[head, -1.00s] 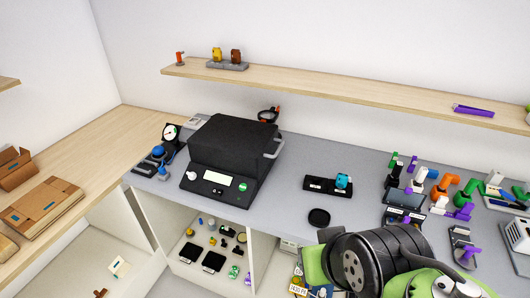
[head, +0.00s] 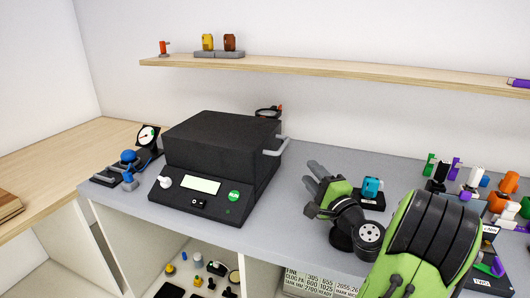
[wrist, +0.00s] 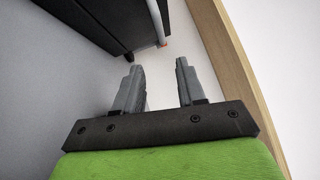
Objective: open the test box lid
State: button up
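The test box (head: 222,165) is a black box on the grey bench, left of centre in the head view. Its lid (head: 225,132) is shut, and a grey bar handle (head: 277,146) sticks out on its right side. The front panel has a small screen, a white knob and a green button. My gripper (head: 315,172) is right of the box and apart from the handle, its fingers pointing up and left. In the wrist view the two fingers (wrist: 157,80) are spread with nothing between them. The dark box (wrist: 100,22) and part of the handle show beyond the fingers.
A blue and grey fixture with a dial gauge (head: 148,138) stands left of the box. A teal part (head: 372,187) sits behind my gripper. Several coloured parts crowd the bench at right. A wooden shelf (head: 330,73) runs along the wall above. Bare bench lies between box and gripper.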

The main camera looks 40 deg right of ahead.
aim_at(285, 141)
jog(key=p+x, duration=0.2)
jog(key=x, duration=1.3)
jog(key=shift+w+a, duration=0.1)
jog(key=shift+w, duration=0.2)
grip_shut()
